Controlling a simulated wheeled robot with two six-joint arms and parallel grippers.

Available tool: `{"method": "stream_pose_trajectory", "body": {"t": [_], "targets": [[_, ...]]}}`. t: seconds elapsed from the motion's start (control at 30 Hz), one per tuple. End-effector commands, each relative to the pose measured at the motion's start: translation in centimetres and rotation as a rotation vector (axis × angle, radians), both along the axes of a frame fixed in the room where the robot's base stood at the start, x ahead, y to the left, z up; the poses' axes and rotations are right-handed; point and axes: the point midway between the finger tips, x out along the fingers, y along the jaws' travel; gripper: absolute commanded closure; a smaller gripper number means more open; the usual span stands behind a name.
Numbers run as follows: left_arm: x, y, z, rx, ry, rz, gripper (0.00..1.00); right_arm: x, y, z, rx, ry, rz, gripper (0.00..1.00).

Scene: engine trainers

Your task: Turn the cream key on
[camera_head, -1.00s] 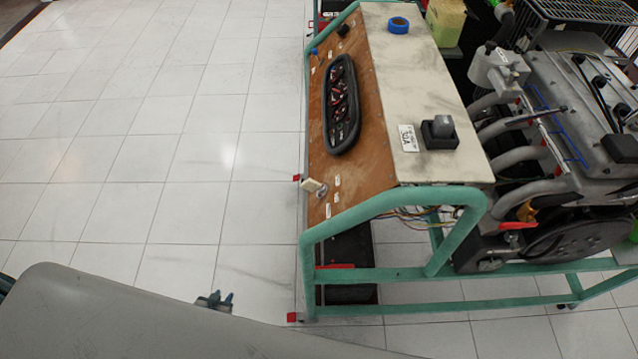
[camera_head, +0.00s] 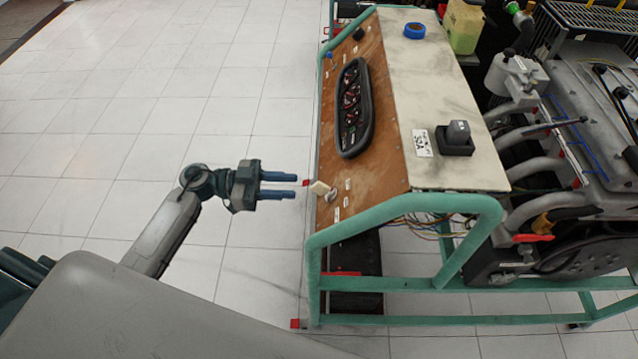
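The cream key (camera_head: 320,188) sticks out of the lower left part of the brown sloped panel (camera_head: 385,150) of the engine trainer. A small metal switch piece shows beside the key. My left gripper (camera_head: 296,187) is just left of the key, pointing right at it. Its two blue fingers are parallel with a gap between them, and nothing is between them. The fingertips look close to the key but apart from it; the exact depth gap is hard to tell. My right gripper is not in view.
A dark gauge cluster (camera_head: 354,108) sits higher on the panel. A green tube frame (camera_head: 405,207) runs below and in front. On the cream top are a black block (camera_head: 455,140) and blue tape (camera_head: 414,30). The engine (camera_head: 570,150) is at right; open tiled floor at left.

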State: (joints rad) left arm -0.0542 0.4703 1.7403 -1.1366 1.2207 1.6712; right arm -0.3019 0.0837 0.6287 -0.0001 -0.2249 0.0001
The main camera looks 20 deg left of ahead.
Motion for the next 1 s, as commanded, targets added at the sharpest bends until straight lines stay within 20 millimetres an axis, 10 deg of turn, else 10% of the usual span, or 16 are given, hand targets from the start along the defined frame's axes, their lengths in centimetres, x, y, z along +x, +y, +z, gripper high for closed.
{"method": "stream_pose_trajectory", "body": {"t": [0.43,0.9,1.0], "targets": [[1.9,-6.5,0.2,-0.005,0.000,0.002,0.69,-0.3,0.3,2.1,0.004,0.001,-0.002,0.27],[2.2,-7.5,0.0,-0.002,-0.001,0.002,0.69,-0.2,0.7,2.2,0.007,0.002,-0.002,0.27],[2.2,-7.5,0.0,-0.002,-0.001,0.002,0.89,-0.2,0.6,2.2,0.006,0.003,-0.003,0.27]]}}
